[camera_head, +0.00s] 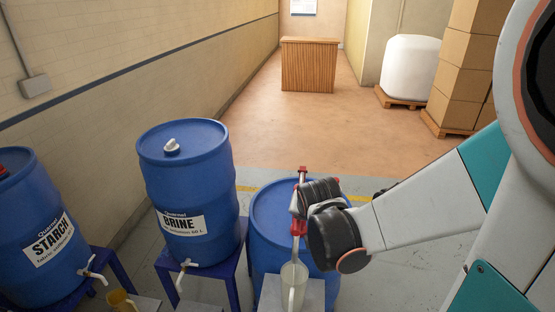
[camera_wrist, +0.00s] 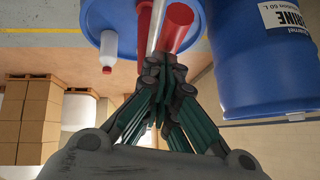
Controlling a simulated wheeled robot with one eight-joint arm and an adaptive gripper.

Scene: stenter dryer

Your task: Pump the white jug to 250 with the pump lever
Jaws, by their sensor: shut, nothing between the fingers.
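The white jug (camera_head: 292,284) stands upright on a pale stand in front of a blue barrel (camera_head: 268,206), below the pump. The level inside it cannot be read. A red hand pump (camera_head: 299,227) with a pale lever rod rises from the barrel's top. In the wrist view, a red cylinder (camera_wrist: 178,27) and the pale rod (camera_wrist: 157,27) lie just beyond the fingertips. My gripper (camera_head: 303,196) is at the upper part of the pump and hides some of it. In the wrist view, its fingers (camera_wrist: 166,66) are shut with nothing between them. Whether they touch the pump is unclear.
The blue BRINE barrel (camera_head: 188,180) stands on a blue stand to the left, with the STARCH barrel (camera_head: 38,232) farther left. A yellow jug (camera_head: 119,301) is below. Stacked cartons (camera_head: 466,64) and a white tank (camera_head: 410,67) stand far right.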

